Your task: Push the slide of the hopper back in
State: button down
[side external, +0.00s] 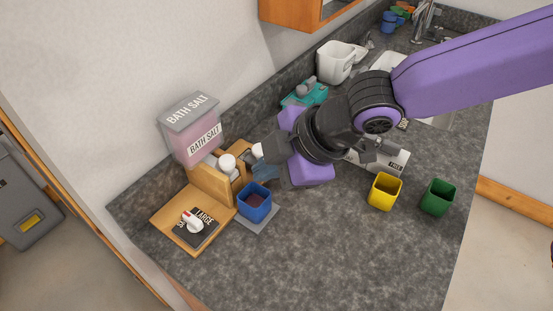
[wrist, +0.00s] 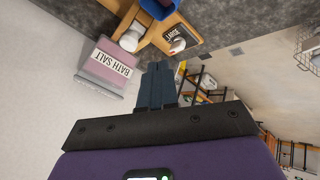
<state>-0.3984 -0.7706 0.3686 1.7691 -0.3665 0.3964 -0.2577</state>
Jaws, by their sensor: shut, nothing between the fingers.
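The hopper (side external: 203,135) is a pinkish bin labelled BATH SALT with a grey lid, on a wooden stand (side external: 211,184) at the left of the counter. It also shows in the wrist view (wrist: 108,69). A white round knob (side external: 228,163) sits by the stand under the bin, with a second white end piece (side external: 257,150) to its right. How far the slide sticks out is unclear. My gripper (side external: 264,172) is shut and empty, just right of these white parts. In the wrist view its dark blue fingers (wrist: 157,72) lie together below the stand; contact cannot be told.
A blue cup (side external: 254,203) stands on a grey plate before the stand. Yellow (side external: 384,190) and green (side external: 438,197) cups stand right. The front counter (side external: 320,245) is clear.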

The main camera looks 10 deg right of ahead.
jog(key=shift+v, duration=1.15)
jog(key=shift+d, duration=0.1)
jog(key=s+d+f+m+g+h, duration=0.1)
jog(key=s+d, duration=0.4)
jog(key=d, duration=0.9)
jog(key=s+d+f+m+g+h, duration=0.1)
jog(key=s+d, duration=0.5)
jog(key=d, duration=0.8)
jog(key=s+d+f+m+g+h, duration=0.2)
jog(key=s+d+m, duration=0.3)
jog(key=d, duration=0.9)
jog(key=shift+s+f+h, duration=0.35)
jog(key=shift+f+h, duration=0.05)
jog(key=shift+h, duration=0.4)
jog(key=shift+d, duration=0.15)
